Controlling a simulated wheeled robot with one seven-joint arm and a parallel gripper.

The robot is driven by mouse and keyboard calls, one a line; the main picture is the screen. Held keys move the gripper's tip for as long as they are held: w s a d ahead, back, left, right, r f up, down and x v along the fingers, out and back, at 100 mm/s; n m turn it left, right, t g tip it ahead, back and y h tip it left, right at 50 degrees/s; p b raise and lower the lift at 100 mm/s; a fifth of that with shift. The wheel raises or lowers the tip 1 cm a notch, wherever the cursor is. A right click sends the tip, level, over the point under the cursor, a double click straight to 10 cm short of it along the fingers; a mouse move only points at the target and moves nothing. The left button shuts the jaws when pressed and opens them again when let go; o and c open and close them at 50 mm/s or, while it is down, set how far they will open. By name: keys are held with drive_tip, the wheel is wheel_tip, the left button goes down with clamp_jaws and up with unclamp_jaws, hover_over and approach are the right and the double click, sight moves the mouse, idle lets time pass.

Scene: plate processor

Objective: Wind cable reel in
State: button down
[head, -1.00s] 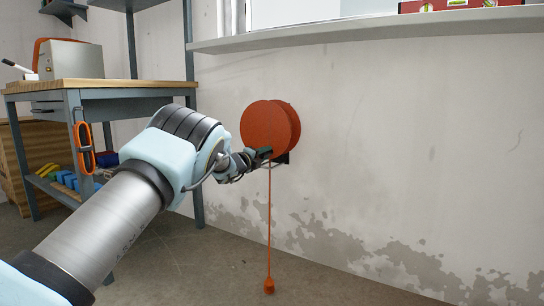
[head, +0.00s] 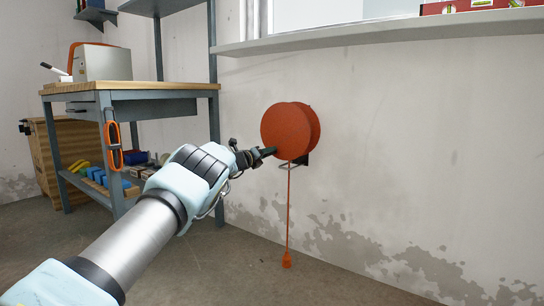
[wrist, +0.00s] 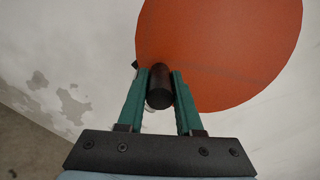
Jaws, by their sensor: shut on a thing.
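The orange cable reel (head: 285,130) is mounted on the wall, and its round face fills the top of the wrist view (wrist: 225,45). A black crank handle (wrist: 160,88) stands out near the reel's rim. My gripper (head: 268,152) is at the lower left of the reel's face. In the wrist view its two green fingers are shut on the handle, one on each side. An orange cable (head: 289,205) hangs straight down from the reel. Its orange end piece (head: 287,261) hangs low, near the floor; whether it touches is hard to tell.
A workbench (head: 130,92) with a grey machine (head: 103,62) on top stands at the left. An orange looped tool (head: 113,146) hangs on its leg. A wall ledge (head: 350,42) runs above the reel. The floor and wall at the right are clear.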

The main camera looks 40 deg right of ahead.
drive_tip(key=shift+w+a+r, duration=0.15)
drive_tip(key=shift+w, duration=0.2)
drive_tip(key=shift+w+a+r, duration=0.15)
drive_tip(key=shift+w, duration=0.2)
drive_tip(key=c, duration=0.6)
unclamp_jaws()
drive_tip(key=shift+r, duration=0.1)
drive_tip(key=shift+p+v, duration=1.7)
drive_tip(key=shift+v, duration=3.65)
